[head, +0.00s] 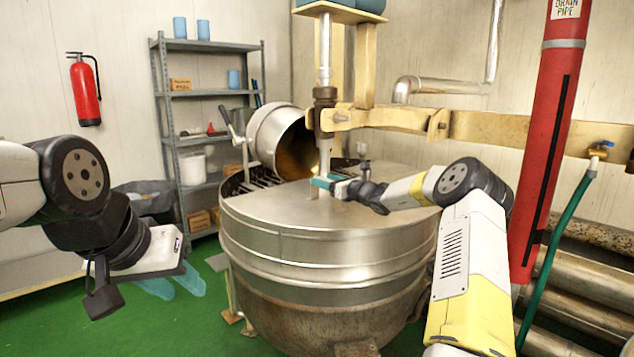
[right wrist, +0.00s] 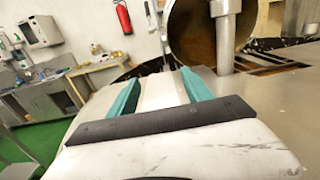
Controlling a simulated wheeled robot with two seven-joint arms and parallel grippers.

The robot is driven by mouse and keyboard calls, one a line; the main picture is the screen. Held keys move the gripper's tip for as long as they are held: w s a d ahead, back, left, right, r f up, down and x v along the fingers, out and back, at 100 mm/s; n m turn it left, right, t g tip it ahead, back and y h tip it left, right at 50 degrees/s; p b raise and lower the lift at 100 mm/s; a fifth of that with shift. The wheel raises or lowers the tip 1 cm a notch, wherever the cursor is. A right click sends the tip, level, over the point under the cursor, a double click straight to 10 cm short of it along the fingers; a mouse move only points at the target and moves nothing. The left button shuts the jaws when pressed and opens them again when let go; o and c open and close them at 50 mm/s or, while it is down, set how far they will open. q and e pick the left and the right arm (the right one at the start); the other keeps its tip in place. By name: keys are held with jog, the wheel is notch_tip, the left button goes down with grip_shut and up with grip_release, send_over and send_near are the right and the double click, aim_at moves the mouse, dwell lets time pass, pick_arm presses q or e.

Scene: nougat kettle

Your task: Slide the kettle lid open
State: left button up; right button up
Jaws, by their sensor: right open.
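The large round metal kettle (head: 300,305) stands in the middle of the head view. Its flat steel lid (head: 275,210) covers the front part of the top. A dark slatted part (head: 245,184) shows at the back left. My right gripper (head: 322,182) is low over the lid, beside the central shaft; I cannot tell whether it touches the lid. In the right wrist view its teal fingers (right wrist: 155,88) are apart, with nothing between them. My left gripper (head: 176,286) hangs left of the kettle, away from it, its teal fingers apart and empty.
A tilted metal drum (head: 275,135) and a vertical shaft (head: 325,60) stand over the kettle's back. A red drain pipe (head: 545,150) rises at the right, beside a green hose (head: 555,255). A shelf rack (head: 210,110) stands behind. Green floor (head: 200,335) is clear at the left.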

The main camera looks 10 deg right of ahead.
grip_shut()
dwell(1.4)
